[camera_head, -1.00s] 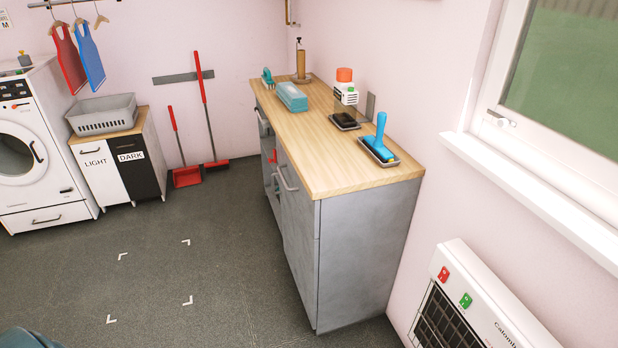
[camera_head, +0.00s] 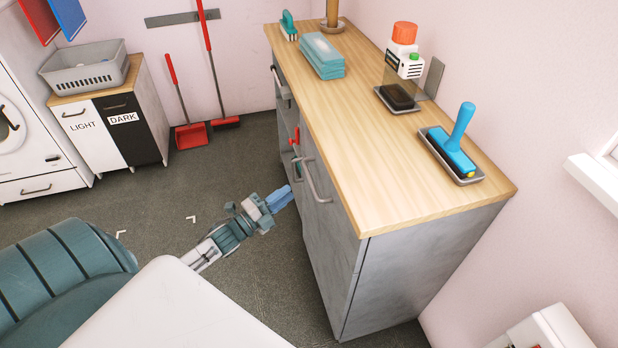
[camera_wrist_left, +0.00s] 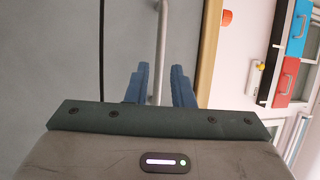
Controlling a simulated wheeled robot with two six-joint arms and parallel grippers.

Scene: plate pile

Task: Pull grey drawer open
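The grey drawer front (camera_head: 325,225) is on the left face of the grey cabinet, below the wooden top. It looks closed. Its curved bar handle (camera_head: 313,182) faces left. My left gripper (camera_head: 283,197), with blue fingers, is just left of this front and near the handle in the head view. In the left wrist view its two fingers (camera_wrist_left: 161,85) are apart. The bar handle (camera_wrist_left: 163,40) appears lined up with the gap between them, over the grey front (camera_wrist_left: 130,35). I cannot tell whether the fingers reach around it. My right gripper is not in view.
A laundry cabinet (camera_head: 115,125) stands at the left. The floor (camera_head: 235,160) left of the grey cabinet is clear.

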